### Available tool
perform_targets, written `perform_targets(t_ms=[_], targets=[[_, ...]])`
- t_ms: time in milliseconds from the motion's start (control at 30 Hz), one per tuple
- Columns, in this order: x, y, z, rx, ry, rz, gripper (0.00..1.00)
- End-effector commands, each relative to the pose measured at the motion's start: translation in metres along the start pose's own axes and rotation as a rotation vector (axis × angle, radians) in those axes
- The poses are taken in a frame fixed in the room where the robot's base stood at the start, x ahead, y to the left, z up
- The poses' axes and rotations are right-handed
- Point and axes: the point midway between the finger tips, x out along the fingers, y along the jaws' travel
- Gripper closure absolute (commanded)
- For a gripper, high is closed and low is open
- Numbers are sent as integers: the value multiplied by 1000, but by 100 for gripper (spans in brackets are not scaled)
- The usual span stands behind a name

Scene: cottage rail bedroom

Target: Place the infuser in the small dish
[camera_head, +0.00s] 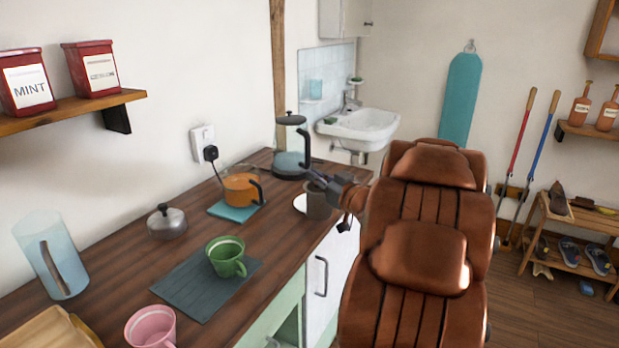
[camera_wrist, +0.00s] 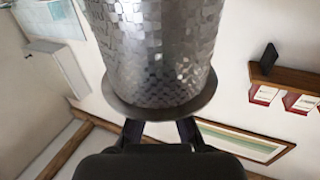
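The infuser (camera_head: 318,201) is a dark grey metal cylinder at the right end of the wooden counter. In the wrist view it fills the upper middle as a silvery, patterned cylinder (camera_wrist: 155,55) with a wide rim. The small dish (camera_head: 299,204) is white and partly hidden behind the infuser. The infuser overlaps the dish in the head view; I cannot tell whether they touch. My gripper (camera_head: 332,187) is to the right of the infuser, near its top.
An orange pot (camera_head: 242,188) on a teal mat and a glass kettle (camera_head: 290,150) stand near the infuser. A green mug (camera_head: 227,258), metal lid (camera_head: 166,222), pink mug (camera_head: 150,328) and glass vase (camera_head: 50,255) stand farther left. The counter's front edge is close by.

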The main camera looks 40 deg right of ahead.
Motion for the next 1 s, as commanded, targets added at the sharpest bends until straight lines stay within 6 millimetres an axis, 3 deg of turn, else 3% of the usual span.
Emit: perform_targets(t_ms=[600, 800, 1000], targets=[[85, 48, 10, 0, -1, -5, 100], [100, 56, 9, -3, 3, -5, 100], [102, 58, 18, 1, 0, -4, 100]])
